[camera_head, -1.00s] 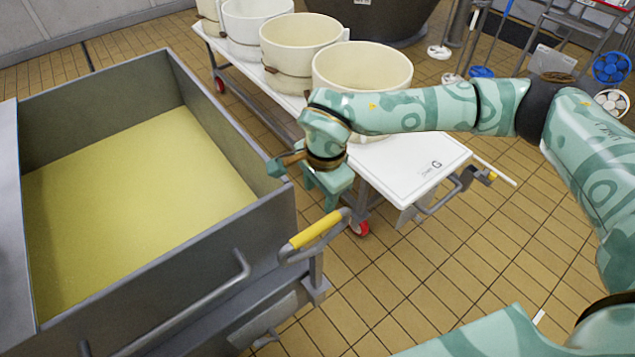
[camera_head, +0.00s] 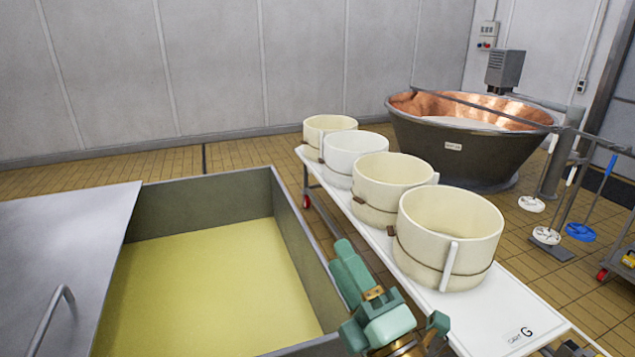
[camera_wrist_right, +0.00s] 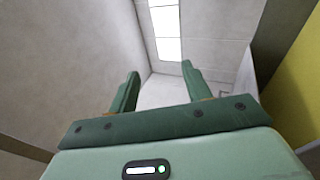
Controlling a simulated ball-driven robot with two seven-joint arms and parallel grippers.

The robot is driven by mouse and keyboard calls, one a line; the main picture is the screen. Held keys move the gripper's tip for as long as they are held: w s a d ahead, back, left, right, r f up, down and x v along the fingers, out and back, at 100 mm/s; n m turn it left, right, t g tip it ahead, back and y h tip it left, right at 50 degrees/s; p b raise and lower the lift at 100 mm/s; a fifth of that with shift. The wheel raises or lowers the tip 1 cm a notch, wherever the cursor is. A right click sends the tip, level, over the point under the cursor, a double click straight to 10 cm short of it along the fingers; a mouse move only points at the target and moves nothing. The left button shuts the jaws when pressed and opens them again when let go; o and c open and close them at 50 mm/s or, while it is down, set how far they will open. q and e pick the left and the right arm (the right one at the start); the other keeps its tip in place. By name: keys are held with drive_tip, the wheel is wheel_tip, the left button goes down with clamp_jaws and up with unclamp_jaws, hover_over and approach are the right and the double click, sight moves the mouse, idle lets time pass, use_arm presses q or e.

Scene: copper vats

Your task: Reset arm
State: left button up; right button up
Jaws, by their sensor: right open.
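My right gripper (camera_head: 378,304) is green and shows at the bottom of the head view, just right of the vat's right wall. In the right wrist view its two fingers (camera_wrist_right: 160,78) stand apart with nothing between them, against grey wall and a bright ceiling light. Most of my right arm is below the head view. My left gripper is not in view.
A rectangular steel vat (camera_head: 160,212) holds yellow liquid (camera_head: 200,285). A white-topped cart (camera_head: 480,315) beside my gripper carries several cream moulds, the nearest one (camera_head: 450,235) close by. A copper vat (camera_head: 450,150) stands behind. Tiled floor (camera_head: 560,240) shows at right.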

drive_tip(key=s+d+f+m+g+h, duration=0.2)
drive_tip(key=d+f+m+g+h, duration=0.3)
drive_tip(key=d+f+m+h, duration=1.05)
drive_tip(key=s+d+f+m+g, duration=0.3)
drive_tip(key=s+d+f+g, duration=0.7)
drive_tip(key=s, duration=0.4)
drive_tip(key=s+a+f+g+y+b, duration=0.1)
drive_tip(key=s+a+f, duration=0.1)
drive_tip(key=f, duration=1.2)
drive_tip(key=s+a+f+y, duration=0.2)
drive_tip(key=f, duration=1.2)
drive_tip(key=s+f+m+g+y+b, duration=0.1)
drive_tip(key=s+f+m+g, duration=0.2)
drive_tip(key=s+f, duration=1.3)
drive_tip(key=s, duration=0.3)
drive_tip(key=shift+s, duration=0.35)
drive_tip(key=shift+y, duration=0.25)
